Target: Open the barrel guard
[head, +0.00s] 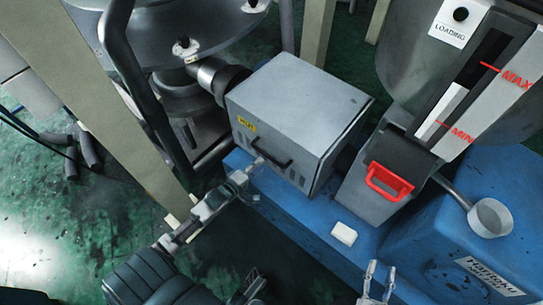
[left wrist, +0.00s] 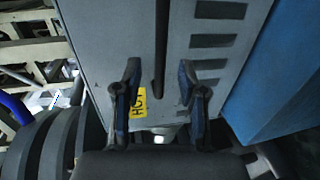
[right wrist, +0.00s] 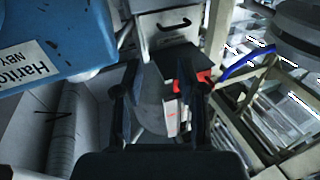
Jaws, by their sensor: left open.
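The barrel guard is a closed grey metal box (head: 310,95) with a black bar handle (head: 268,153) and a yellow HOT label (head: 246,124). My left gripper (head: 253,178) is open at the handle side of the guard. In the left wrist view, the black handle (left wrist: 161,50) runs between the fingertips of that gripper (left wrist: 159,72), with a gap on both sides. The guard's grey face (left wrist: 100,40) and vent slots fill much of that view. My right gripper (head: 379,277) is open and empty, low at the right; its fingers also show in the right wrist view (right wrist: 156,88).
The hopper throat with a red handle (head: 388,180) stands right of the guard. A blue machine base (head: 300,212) lies below, with a small white block (head: 343,234) on it. A metal cup (head: 491,217) sits at the right. A beige post (head: 100,110) stands left.

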